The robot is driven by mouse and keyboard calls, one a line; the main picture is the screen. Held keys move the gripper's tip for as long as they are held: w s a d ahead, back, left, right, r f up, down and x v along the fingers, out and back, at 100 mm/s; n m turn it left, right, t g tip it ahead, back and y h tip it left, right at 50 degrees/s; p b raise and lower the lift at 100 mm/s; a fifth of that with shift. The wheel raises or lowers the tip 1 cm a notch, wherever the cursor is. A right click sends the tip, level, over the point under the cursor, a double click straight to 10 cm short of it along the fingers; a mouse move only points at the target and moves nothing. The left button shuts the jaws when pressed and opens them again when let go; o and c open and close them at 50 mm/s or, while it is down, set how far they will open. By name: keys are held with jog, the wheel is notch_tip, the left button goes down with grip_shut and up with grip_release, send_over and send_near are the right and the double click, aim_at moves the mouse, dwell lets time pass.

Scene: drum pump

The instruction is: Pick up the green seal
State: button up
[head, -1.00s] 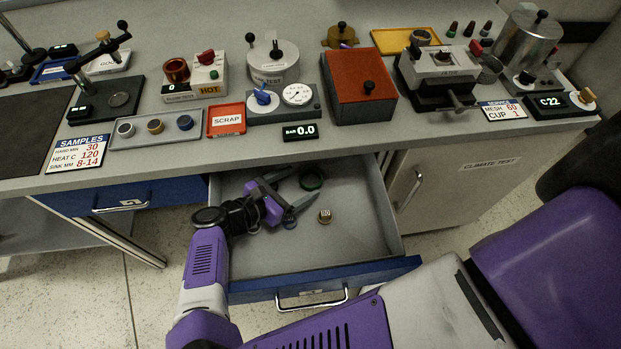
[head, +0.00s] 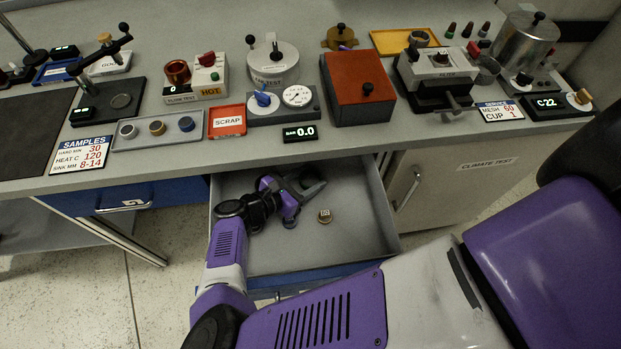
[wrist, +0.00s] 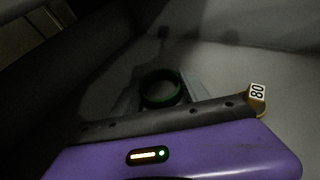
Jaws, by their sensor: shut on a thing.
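The green seal is a dark green ring (wrist: 146,91), seen in the wrist view between my two grey fingers. My gripper (wrist: 162,84) is shut on it, with a finger at either side of the ring. In the head view my gripper (head: 312,187) is low inside the open drawer (head: 364,228), towards its back. I cannot make out the seal there, behind the fingers. Whether the seal still touches the drawer floor is unclear.
A small brass piece with a white tag (head: 324,216) lies on the drawer floor, right of my gripper; in the wrist view its tag (wrist: 258,91) reads 80. The bench edge (head: 240,163) overhangs the drawer's back. The drawer's front right floor is clear.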

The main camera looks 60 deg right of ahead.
jog(key=shift+w+a+r, duration=0.15)
jog(key=shift+a+r, duration=0.2)
jog(key=b+v, duration=0.1)
jog(key=v, duration=0.3)
jog(key=r+v, duration=0.1)
jog(key=v, duration=0.4)
jog(key=b+v, duration=0.1)
jog(key=v, duration=0.4)
jog(key=shift+d+r+b, duration=0.2)
jog(key=shift+r+b, duration=0.05)
jog(key=shift+b, duration=0.1)
jog(key=shift+a+r+p, duration=0.2)
jog(key=shift+r+p, duration=0.05)
jog(key=shift+r, duration=0.65)
jog(key=shift+a+r+p, duration=0.25)
jog(key=shift+r, duration=0.65)
